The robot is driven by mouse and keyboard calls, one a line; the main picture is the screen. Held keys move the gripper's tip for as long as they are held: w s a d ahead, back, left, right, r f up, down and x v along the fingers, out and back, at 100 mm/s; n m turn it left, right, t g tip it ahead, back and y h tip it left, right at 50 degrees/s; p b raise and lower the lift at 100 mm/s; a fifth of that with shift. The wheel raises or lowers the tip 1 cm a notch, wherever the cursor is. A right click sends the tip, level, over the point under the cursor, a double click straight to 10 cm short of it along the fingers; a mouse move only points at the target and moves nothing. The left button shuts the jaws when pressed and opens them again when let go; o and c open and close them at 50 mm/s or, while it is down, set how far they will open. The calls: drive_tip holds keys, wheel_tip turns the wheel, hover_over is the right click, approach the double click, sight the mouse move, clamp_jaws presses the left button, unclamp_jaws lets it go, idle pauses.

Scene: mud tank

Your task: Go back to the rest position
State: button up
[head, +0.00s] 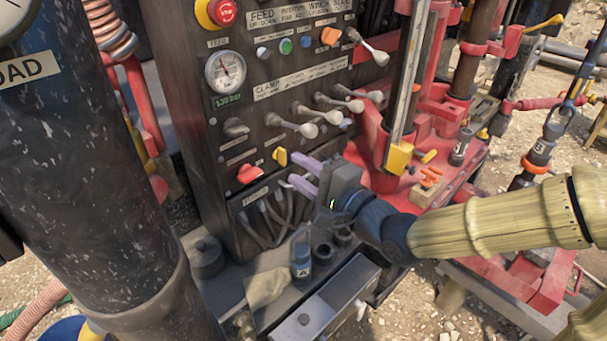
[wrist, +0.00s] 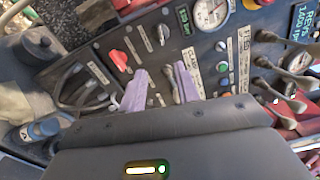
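My gripper (head: 293,168) is in front of the lower part of the dark control panel (head: 290,110). Its two purple fingers are spread apart and point at the panel. In the wrist view my gripper (wrist: 161,70) also shows a gap between the fingers, with part of the panel and a small pale lever behind it. I see nothing held, but whether a fingertip touches the panel cannot be told. A yellow knob (head: 280,157) and a red knob (head: 248,173) are just left of the fingertips.
Several grey-knobbed levers (head: 306,129) stick out above my gripper. A blue bottle (head: 300,252), a cloth (head: 267,285) and a grey box (head: 325,300) are below it. Red machinery (head: 435,120) stands to the right, and a thick black column (head: 85,150) at left.

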idle(0.4)
drive_tip(key=d+f+n+g+h, duration=0.2)
drive_tip(key=d+f+h, duration=0.15)
drive_tip(key=f, duration=0.55)
drive_tip(key=d+f+n+g+h, duration=0.3)
drive_tip(key=f+h, duration=0.2)
drive_tip(key=f, duration=0.4)
drive_tip(key=s+d+n+g+h, duration=0.2)
drive_tip(key=s+d, duration=0.2)
drive_tip(key=d, duration=0.2)
drive_tip(key=s+d+n+g+h+p, duration=0.1)
drive_tip(key=s+d+n+g+h, duration=0.1)
drive_tip(key=d, duration=0.5)
drive_tip(key=shift+s+d+f+n+h, duration=0.2)
drive_tip(key=shift+s+n+h, duration=0.35)
drive_tip(key=shift+s, duration=0.7)
idle(0.4)
